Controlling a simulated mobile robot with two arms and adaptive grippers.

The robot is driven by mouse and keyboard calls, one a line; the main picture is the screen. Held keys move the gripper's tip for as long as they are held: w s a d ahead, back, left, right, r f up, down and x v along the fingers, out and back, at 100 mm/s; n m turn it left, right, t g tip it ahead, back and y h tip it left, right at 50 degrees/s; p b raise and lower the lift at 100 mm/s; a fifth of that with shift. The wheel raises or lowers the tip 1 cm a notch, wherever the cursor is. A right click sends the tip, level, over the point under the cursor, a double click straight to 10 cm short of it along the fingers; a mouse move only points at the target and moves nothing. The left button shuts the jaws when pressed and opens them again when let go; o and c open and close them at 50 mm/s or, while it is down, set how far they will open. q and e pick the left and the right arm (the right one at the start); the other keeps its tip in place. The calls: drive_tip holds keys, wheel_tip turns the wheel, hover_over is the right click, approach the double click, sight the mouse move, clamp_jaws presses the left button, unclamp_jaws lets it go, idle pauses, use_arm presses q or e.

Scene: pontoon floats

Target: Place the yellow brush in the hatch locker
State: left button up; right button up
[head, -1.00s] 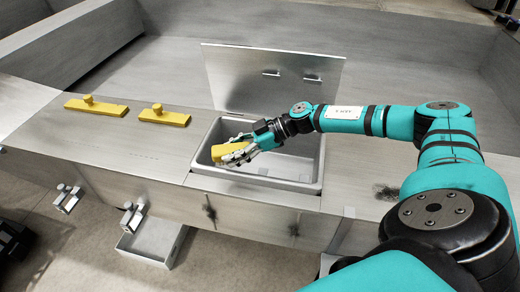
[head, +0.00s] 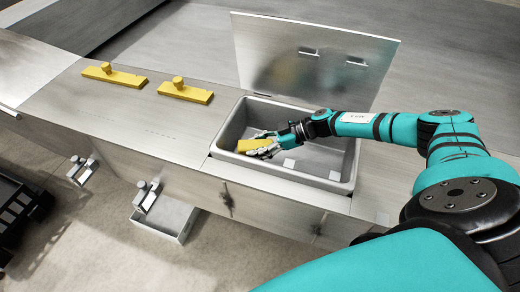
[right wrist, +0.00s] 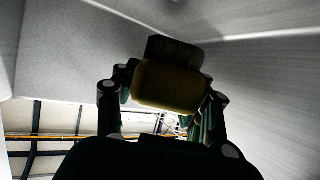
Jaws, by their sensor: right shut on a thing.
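The hatch locker (head: 347,171) is a grey bin set into the metal bench, with its lid (head: 318,62) standing open behind it. My right gripper (head: 259,147) is inside the locker's opening, near its left end, shut on the yellow brush (head: 249,144). In the right wrist view the brush (right wrist: 168,86) sits between the fingers, dark and yellowish, with a darker block at its far end. I cannot tell whether it touches the locker floor. My left gripper is not in view.
Two yellow blocks with knobs, one at the left (head: 114,75) and one nearer the locker (head: 185,91), lie on the bench top. An open drawer (head: 165,220) juts out below. A dark crate (head: 18,207) is on the floor at the left.

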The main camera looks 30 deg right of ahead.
wheel_tip(320, 180, down, 4)
drive_tip(key=shift+s+r, duration=0.1)
drive_tip(key=shift+r, duration=0.15)
drive_tip(key=shift+f, duration=0.3)
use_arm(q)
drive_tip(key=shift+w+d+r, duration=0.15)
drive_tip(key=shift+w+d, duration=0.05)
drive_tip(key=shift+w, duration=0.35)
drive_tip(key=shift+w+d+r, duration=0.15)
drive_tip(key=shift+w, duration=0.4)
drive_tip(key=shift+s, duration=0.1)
use_arm(e)
drive_tip(key=shift+f, duration=0.15)
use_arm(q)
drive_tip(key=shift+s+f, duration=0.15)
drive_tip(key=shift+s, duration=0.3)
use_arm(e)
drive_tip(key=o, duration=1.2)
drive_tip(key=shift+r+p, duration=0.35)
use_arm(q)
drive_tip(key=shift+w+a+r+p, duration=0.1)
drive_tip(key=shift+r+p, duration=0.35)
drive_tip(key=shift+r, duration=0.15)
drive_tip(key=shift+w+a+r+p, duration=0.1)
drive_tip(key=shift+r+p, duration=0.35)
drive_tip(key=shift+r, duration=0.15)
use_arm(e)
drive_tip(key=v, duration=0.7)
drive_tip(key=shift+s+d+f, duration=0.1)
drive_tip(key=shift+d, duration=0.05)
